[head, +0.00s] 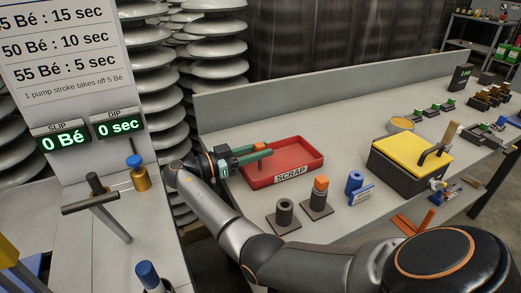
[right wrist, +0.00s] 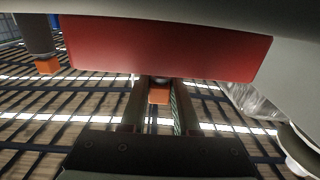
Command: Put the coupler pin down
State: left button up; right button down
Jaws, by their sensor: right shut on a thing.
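The coupler pin shows as an orange block (head: 259,146) between the fingertips of my right gripper (head: 252,156). In the right wrist view the orange piece (right wrist: 158,93) sits between the two fingers, with a bit of grey beside it; the rest of the pin is hidden. My right gripper is shut on it, at the back left part of the red scrap tray (head: 292,178). The tray's red wall (right wrist: 165,48) fills the upper middle of the right wrist view. I cannot tell whether the pin touches the tray. My left gripper is not in view.
In front of the tray stand a dark hollow post (head: 284,212), an orange-topped post (head: 320,190) and a blue cylinder (head: 354,182). A yellow-topped box (head: 412,155) stands to the right. A brass pot with a blue knob (head: 139,175) stands left. The bench behind the tray is clear.

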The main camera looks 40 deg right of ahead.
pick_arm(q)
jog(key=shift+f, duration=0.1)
pick_arm(e)
jog(key=shift+f+b, duration=0.25)
jog(key=shift+b, duration=0.05)
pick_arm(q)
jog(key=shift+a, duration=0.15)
pick_arm(e)
jog(key=c, duration=0.7)
grip_release()
jog(key=shift+r, duration=0.15)
jog(key=shift+o, duration=0.2)
jog(key=shift+r+p, duration=0.15)
jog(key=shift+p, duration=0.15)
jog(key=shift+w+a, duration=0.1)
jog(key=shift+a, duration=0.2)
jog(key=b+v, duration=0.2)
jog(key=v, duration=0.4)
jog(key=shift+a, duration=0.2)
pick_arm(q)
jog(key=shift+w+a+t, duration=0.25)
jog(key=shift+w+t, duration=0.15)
pick_arm(e)
jog(key=shift+w+a, duration=0.1)
jog(key=shift+a, duration=0.15)
